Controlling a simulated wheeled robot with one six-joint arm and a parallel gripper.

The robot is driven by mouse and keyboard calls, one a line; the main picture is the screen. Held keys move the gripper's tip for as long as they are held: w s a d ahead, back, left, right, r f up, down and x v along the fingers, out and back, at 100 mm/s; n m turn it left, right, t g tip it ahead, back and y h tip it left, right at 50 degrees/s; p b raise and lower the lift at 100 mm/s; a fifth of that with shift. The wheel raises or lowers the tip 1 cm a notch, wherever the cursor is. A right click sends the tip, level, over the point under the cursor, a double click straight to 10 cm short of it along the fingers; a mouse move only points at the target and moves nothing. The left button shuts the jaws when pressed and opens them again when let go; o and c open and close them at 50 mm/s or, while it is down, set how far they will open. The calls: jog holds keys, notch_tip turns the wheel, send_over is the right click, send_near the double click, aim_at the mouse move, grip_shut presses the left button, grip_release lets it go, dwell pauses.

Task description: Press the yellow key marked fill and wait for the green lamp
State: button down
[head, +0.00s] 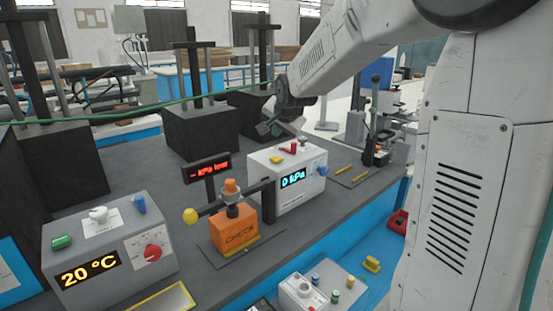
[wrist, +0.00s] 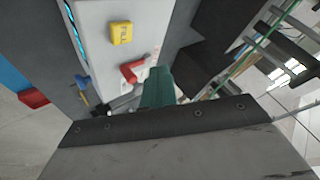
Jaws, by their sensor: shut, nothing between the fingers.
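The yellow key (head: 277,160) sits on top of a white box (head: 298,198) whose front display reads 0 kPa. In the wrist view the key (wrist: 121,33) shows the word FILL. A red lever or knob (head: 293,148) is beside the key on the same box, and it also shows in the wrist view (wrist: 132,71). My gripper (head: 266,127) is shut and empty, above the back of the box and apart from the key. Its green fingertips (wrist: 158,88) show in the wrist view. I cannot make out a lit green lamp.
An orange CHECK block (head: 235,229) stands in front, with a yellow ball (head: 190,216) on an arm beside it. A grey box reading 20 °C (head: 110,250) is at left. A red-lit display (head: 208,168) stands behind the orange block. Dark blocks line the bench's back.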

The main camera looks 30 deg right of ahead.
aim_at(277, 159)
jog(key=shift+f, duration=2.75)
jog(key=shift+f, duration=0.15)
jog(key=shift+f, duration=0.25)
jog(key=shift+f, duration=0.4)
dwell(0.4)
jog(key=shift+r, duration=0.85)
jog(key=shift+r, duration=2.5)
